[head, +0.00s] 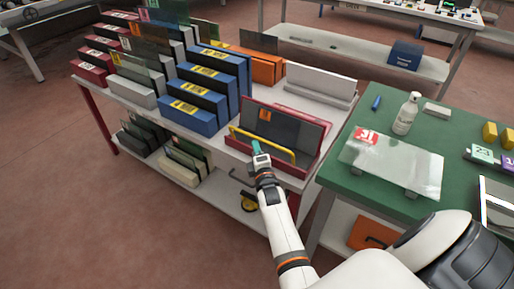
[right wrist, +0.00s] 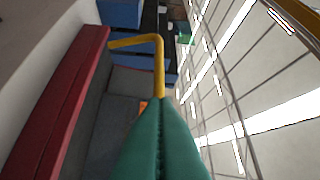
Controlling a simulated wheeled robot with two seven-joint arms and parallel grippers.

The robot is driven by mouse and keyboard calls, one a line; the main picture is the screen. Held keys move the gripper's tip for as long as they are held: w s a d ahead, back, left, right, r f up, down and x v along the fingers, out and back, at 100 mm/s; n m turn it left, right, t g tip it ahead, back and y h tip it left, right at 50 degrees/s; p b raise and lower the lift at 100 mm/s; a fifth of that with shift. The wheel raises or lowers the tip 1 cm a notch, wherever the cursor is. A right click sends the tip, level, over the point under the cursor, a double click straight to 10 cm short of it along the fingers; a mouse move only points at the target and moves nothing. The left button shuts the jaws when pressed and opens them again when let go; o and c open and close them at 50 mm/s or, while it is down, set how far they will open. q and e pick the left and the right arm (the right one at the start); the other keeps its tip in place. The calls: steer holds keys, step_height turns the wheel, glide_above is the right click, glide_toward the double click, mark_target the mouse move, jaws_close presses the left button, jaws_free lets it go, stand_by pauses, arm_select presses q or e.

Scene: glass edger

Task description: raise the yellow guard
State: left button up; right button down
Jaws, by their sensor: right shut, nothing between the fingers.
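The yellow guard (head: 279,151) is a thin bar along the front of a red holder (head: 292,170) with dark panes in it, at the near end of the white rack. In the right wrist view the guard (right wrist: 158,65) rises from behind my fingertips and bends to the left. My right gripper (head: 257,148) is at the guard's front side, its teal fingers shut together with nothing between them. The same fingers fill the lower middle of the right wrist view (right wrist: 160,135). I cannot tell whether they touch the bar. My left gripper is not in view.
Blue (head: 190,117), orange and red slotted holders with panes stand farther back on the rack. A green table (head: 376,205) at right carries a glass sheet (head: 390,165), a white bottle (head: 406,114) and small blocks. Open floor (head: 90,215) lies to the left.

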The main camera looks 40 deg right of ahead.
mark_target(262, 140)
steer(key=d+r+m+g+p, duration=0.1)
steer(key=p, duration=0.2)
steer(key=w+d+r+m+g+y+p, duration=0.1)
steer(key=d+p, duration=0.1)
steer(key=p, duration=0.2)
steer(key=shift+w+r+m+g, duration=0.1)
steer(key=shift+r+m+g, duration=0.1)
steer(key=shift+m+g, duration=0.1)
steer(key=shift+d+f+p, duration=0.15)
steer(key=shift+f+p, duration=0.05)
steer(key=shift+p, duration=0.2)
